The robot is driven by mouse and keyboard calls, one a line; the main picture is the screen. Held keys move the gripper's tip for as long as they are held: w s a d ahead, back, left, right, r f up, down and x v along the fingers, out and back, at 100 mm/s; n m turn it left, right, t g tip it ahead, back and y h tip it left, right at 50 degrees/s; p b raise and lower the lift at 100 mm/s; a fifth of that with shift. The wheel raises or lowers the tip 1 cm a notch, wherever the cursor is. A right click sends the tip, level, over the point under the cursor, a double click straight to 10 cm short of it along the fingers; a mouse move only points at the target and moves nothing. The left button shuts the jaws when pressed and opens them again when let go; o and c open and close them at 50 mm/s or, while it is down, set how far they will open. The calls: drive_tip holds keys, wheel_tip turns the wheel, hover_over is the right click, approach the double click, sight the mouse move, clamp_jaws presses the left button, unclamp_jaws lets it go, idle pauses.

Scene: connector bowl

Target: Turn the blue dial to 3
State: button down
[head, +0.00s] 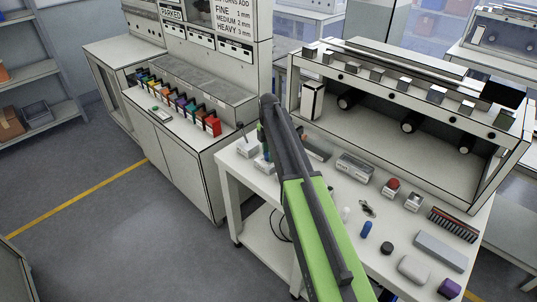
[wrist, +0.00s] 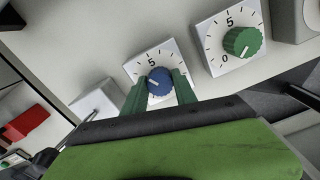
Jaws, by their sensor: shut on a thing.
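The blue dial (wrist: 159,82) sits on a square white plate (wrist: 151,56) with tick marks and a printed 5 in the wrist view. My gripper (wrist: 160,90) has one green finger on each side of the dial and is shut on it. The white pointer mark on the dial points left, towards the left part of the scale. The left finger covers the low end of the scale, so the exact reading cannot be told. In the head view my arm hides most of the dial area at the table's left end.
A green dial (wrist: 239,41) on a similar plate stands close to the right. In the head view the table (head: 345,192) holds several small parts, with a large open-fronted machine (head: 405,105) behind.

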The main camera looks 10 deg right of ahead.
drive_tip(key=shift+s+a+n, duration=0.1)
drive_tip(key=shift+s+n, duration=0.05)
drive_tip(key=shift+n, duration=2.15)
drive_tip(key=c, duration=1)
unclamp_jaws()
wheel_tip(320, 180, up, 17)
drive_tip(key=p, duration=1.7)
drive_tip(key=shift+r, duration=0.2)
